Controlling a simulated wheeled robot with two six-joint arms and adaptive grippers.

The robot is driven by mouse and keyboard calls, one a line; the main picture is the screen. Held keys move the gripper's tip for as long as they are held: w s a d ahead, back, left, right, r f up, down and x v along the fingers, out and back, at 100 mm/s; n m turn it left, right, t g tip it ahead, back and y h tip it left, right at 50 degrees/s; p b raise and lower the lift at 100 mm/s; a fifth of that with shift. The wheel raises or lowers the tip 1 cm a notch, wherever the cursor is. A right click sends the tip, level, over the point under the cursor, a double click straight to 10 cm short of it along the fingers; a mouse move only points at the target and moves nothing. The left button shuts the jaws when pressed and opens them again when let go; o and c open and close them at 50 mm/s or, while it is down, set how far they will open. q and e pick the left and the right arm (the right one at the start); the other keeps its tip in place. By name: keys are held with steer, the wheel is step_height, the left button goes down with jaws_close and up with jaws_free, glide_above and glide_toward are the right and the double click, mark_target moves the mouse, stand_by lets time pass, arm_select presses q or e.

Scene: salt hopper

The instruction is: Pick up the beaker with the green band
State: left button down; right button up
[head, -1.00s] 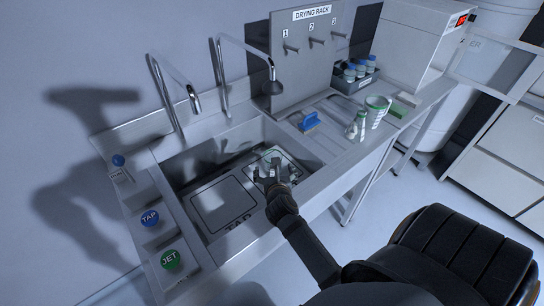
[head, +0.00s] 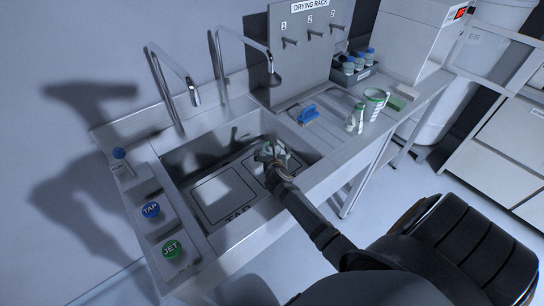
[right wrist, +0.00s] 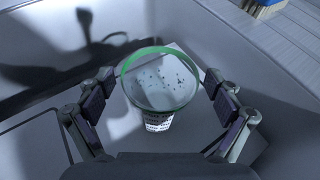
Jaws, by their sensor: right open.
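The beaker with the green band (right wrist: 158,90) stands in the sink. In the right wrist view I look down into its open top, with a green ring at the rim, dark specks inside and printed marks on its side. My right gripper (head: 270,152) is open, with one finger on each side of the beaker and apparent gaps between them. In the head view the gripper and arm hide most or all of this beaker. My left gripper is not in view.
The sink (head: 172,160) has raised walls around the gripper. On the drainboard are a blue brush (head: 308,114), a small bottle (head: 355,120) and another green-rimmed vessel (head: 376,104). Two taps (head: 193,92) arch over the sink. TAP (head: 151,210) and JET (head: 172,248) buttons are at left.

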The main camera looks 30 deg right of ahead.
steer(key=shift+s+a+r, duration=0.1)
steer(key=shift+r, duration=0.05)
steer(key=shift+c, duration=2.2)
steer(key=c, duration=1)
steer(key=shift+r, duration=0.3)
step_height(320, 180, up, 3)
steer(key=shift+f, duration=0.15)
steer(key=s+d+r+p, duration=0.3)
steer(key=s+d+r, duration=0.6)
steer(key=d, duration=0.1)
steer(key=shift+s+r, duration=0.3)
